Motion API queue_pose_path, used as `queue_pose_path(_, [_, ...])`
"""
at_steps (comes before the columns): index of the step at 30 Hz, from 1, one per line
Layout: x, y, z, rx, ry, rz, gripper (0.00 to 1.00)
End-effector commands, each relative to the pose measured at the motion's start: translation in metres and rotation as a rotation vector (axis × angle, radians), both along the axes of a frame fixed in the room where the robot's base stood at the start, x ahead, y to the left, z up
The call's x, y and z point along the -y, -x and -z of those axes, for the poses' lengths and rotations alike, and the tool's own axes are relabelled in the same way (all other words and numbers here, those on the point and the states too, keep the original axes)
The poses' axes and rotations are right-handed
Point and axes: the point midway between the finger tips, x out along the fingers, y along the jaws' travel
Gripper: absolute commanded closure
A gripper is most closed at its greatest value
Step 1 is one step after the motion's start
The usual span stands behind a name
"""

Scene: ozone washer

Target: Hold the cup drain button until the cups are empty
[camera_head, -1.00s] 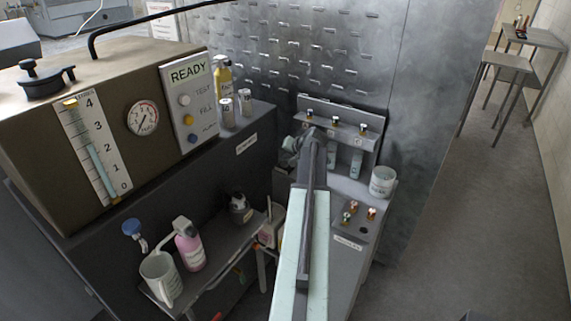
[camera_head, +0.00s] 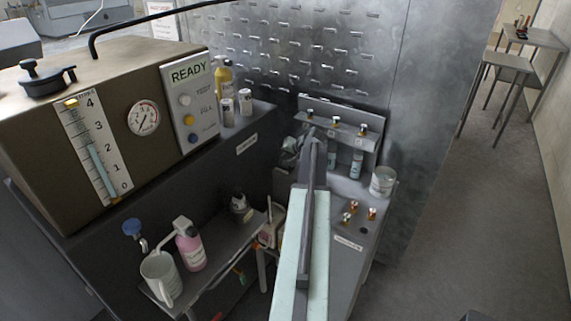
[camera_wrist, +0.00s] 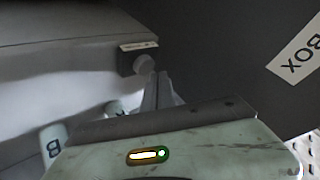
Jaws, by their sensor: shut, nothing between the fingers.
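A round grey button (camera_wrist: 143,64) on a small dark plate sits on the wall in the wrist view. My gripper (camera_wrist: 158,75) is shut and empty, with its fingertips right at the button's lower right edge. I cannot tell whether they touch it or press it in. In the head view my arm covers the button and my fingertips. Two narrow clear cups with pale blue marks, a left one (camera_head: 332,156) and a right one (camera_head: 356,163), hang under a grey rack (camera_head: 348,128) beyond my arm. Their fill level is too small to read.
A brown tank (camera_head: 110,130) with a gauge and a panel (camera_head: 190,105) reading READY stands at left. A white pot (camera_head: 383,181) and several small brass fittings (camera_head: 371,213) stand on the bench at right. A jug (camera_head: 160,278) and pink bottle (camera_head: 190,247) stand on a low shelf.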

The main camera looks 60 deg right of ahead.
Motion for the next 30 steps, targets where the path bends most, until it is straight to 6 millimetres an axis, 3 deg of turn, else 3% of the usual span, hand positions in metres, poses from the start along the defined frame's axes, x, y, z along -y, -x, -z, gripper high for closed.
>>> queue_pose_path(30, [0.001,0.001,0.011,0.000,0.000,0.002,1.00])
